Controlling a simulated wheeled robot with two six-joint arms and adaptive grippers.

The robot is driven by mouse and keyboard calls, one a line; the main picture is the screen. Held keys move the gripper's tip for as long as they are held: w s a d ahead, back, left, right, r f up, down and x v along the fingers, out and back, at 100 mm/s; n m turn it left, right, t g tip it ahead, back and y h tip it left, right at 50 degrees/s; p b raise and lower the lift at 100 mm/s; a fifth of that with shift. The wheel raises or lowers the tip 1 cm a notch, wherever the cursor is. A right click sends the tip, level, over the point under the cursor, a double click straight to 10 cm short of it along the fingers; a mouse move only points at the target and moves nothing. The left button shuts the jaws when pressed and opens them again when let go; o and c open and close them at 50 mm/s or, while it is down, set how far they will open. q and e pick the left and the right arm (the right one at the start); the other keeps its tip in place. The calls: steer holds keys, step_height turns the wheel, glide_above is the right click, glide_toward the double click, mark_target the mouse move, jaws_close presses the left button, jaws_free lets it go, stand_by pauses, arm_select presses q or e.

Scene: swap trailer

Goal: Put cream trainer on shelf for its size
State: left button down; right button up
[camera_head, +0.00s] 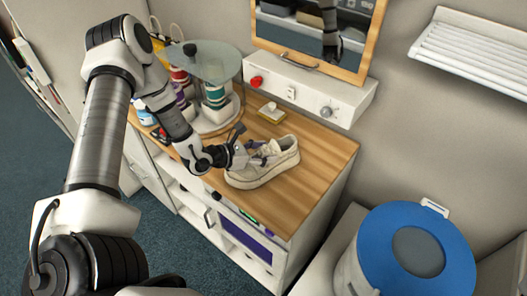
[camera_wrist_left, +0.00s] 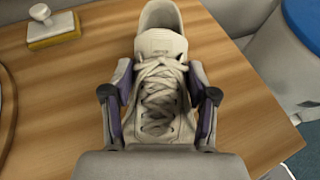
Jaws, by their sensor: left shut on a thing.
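A cream trainer (camera_head: 268,165) with laces stands on the wooden counter top (camera_head: 310,152) near its front edge. In the left wrist view the trainer (camera_wrist_left: 160,50) points its heel away from me, with its laced front between my fingers. My left gripper (camera_head: 242,156) is shut on the trainer, one finger on each side of the laces; it also shows in the left wrist view (camera_wrist_left: 160,105). The sole appears to rest on the counter. Open shelves (camera_head: 190,202) show in the cabinet front below. No size marks are readable. My right gripper is not in view.
A yellow and white brush-like block (camera_head: 272,113) lies behind the trainer. A round glass-topped carousel (camera_head: 205,62) with bottles stands at the back left. A blue-lidded bin (camera_head: 455,255) is at right. A mirror (camera_head: 300,35) and a white wall rack (camera_head: 470,50) are behind.

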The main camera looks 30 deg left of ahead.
arm_select(q)
steer(key=shift+s+f, duration=0.1)
steer(key=shift+f, duration=0.05)
steer(key=shift+c, duration=1.6)
jaws_free()
steer(key=shift+s+a, duration=0.1)
